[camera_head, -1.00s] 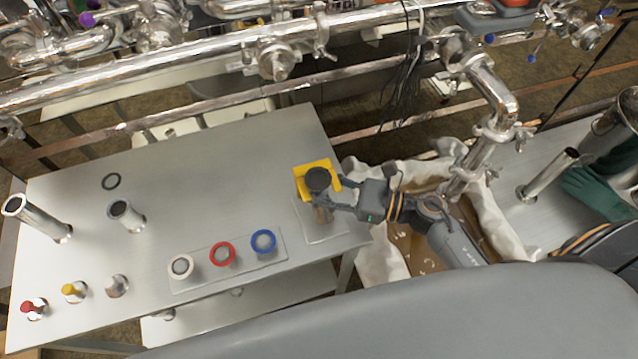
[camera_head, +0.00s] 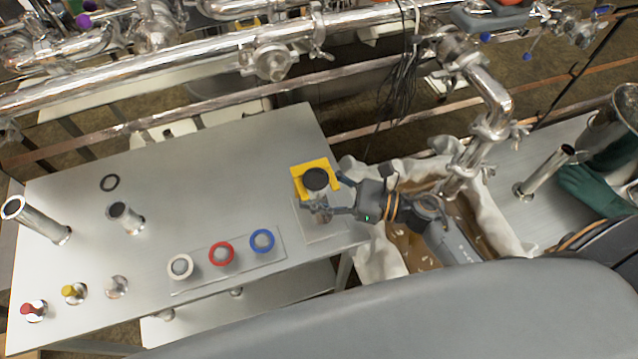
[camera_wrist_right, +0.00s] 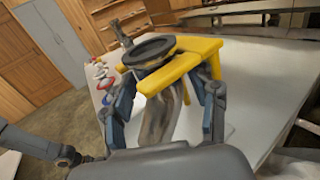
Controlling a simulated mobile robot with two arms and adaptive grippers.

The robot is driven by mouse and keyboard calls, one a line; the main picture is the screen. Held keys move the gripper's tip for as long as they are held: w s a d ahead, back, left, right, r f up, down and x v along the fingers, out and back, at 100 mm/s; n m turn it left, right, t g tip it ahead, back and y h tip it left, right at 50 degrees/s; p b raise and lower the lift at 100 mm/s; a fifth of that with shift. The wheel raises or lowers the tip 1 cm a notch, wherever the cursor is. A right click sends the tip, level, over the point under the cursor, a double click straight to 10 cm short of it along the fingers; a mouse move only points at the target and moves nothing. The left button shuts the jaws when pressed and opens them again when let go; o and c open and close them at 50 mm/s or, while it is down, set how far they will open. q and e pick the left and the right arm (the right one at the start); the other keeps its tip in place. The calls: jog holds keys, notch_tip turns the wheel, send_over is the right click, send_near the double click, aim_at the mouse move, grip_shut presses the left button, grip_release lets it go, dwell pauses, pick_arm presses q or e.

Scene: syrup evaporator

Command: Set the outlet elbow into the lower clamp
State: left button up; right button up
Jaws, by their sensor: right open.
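A metal elbow (camera_head: 322,211) with a black round gasket face (camera_head: 316,180) on top stands at the table's right end, against a yellow angled bracket (camera_head: 300,178). In the right wrist view the elbow's dull metal body (camera_wrist_right: 163,118) sits below the black ring (camera_wrist_right: 148,50), beside the yellow bracket (camera_wrist_right: 185,68). My right gripper (camera_head: 330,206) is open, with one finger on each side of the elbow; contact is unclear. Clamps with wing nuts (camera_head: 494,130) hang on the bent pipe at the right; which is the lower clamp is unclear. A dark part of my left arm shows in the wrist view.
The steel table (camera_head: 225,165) holds white, red and blue rings (camera_head: 221,253) on a pad, upright tubes (camera_head: 125,217) and small capped fittings (camera_head: 72,292). A cloth-lined crate (camera_head: 500,232) stands right of the table. The table's middle is clear.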

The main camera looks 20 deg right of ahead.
aim_at(326, 196)
jog(key=shift+d+f, duration=0.2)
jog(key=b+v, duration=0.2)
jog(key=v, duration=0.1)
jog(key=b+v, duration=0.1)
jog(key=v, duration=0.1)
jog(key=shift+s+f+b, duration=0.25)
jog(key=shift+f+b, duration=0.1)
jog(key=shift+f, duration=0.05)
jog(key=r+b+v, duration=0.1)
jog(key=b+v, duration=0.1)
jog(key=v, duration=0.6)
jog(key=shift+d+r, duration=0.1)
jog(key=shift+r, duration=0.05)
